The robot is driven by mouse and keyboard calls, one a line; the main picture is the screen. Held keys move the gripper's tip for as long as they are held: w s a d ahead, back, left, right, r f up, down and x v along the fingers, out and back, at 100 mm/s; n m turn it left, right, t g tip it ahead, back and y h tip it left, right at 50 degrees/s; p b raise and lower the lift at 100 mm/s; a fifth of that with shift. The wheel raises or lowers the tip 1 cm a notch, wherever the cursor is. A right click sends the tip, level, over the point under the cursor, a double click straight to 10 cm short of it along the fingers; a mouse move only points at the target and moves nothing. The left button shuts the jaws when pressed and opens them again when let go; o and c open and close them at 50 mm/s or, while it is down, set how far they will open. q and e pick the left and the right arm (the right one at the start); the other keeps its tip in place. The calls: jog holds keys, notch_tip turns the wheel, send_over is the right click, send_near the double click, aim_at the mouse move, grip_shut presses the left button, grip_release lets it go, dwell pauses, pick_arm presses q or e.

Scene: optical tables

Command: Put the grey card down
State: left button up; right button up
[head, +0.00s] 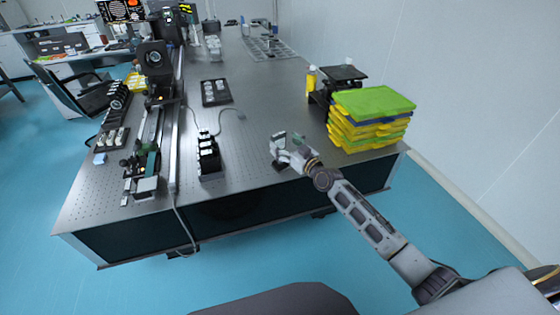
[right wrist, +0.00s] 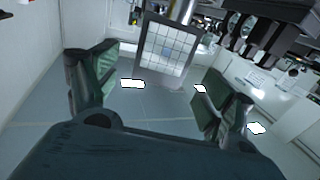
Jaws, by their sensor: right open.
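My right gripper (head: 281,149) is over the near edge of the optical table, left of the stacked trays. In the right wrist view my right gripper (right wrist: 155,82) is open, its green-padded fingers spread wide. A flat light-grey panel with grid lines and a dark rim (right wrist: 166,48), apparently the grey card, shows upright and slightly tilted between and beyond the fingertips. Neither finger visibly closes on it. In the head view the hand covers most of that spot, so I cannot tell what the card rests on. My left gripper is not in view.
The metal optical table (head: 262,100) has free room around its middle. A stack of yellow trays with a green top (head: 372,103) stands at its right. A black block with white-topped items (head: 208,155) stands left of the hand. A yellow bottle (head: 311,79) is behind.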

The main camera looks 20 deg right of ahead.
aim_at(280, 138)
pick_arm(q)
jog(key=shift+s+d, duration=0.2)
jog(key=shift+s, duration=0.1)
pick_arm(e)
jog(key=shift+x, duration=1.65)
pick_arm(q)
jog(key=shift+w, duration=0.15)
pick_arm(e)
jog(key=shift+r, duration=0.1)
jog(key=shift+c, duration=0.2)
jog(key=c, duration=1)
grip_shut()
jog(key=shift+r, duration=0.4)
notch_tip(280, 138, up, 8)
jog(key=shift+r+p, duration=0.1)
jog(key=shift+p, duration=0.9)
jog(key=shift+r, duration=0.5)
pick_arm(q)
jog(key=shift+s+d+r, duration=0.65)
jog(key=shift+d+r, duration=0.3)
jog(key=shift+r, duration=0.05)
pick_arm(e)
jog(key=shift+r, duration=0.1)
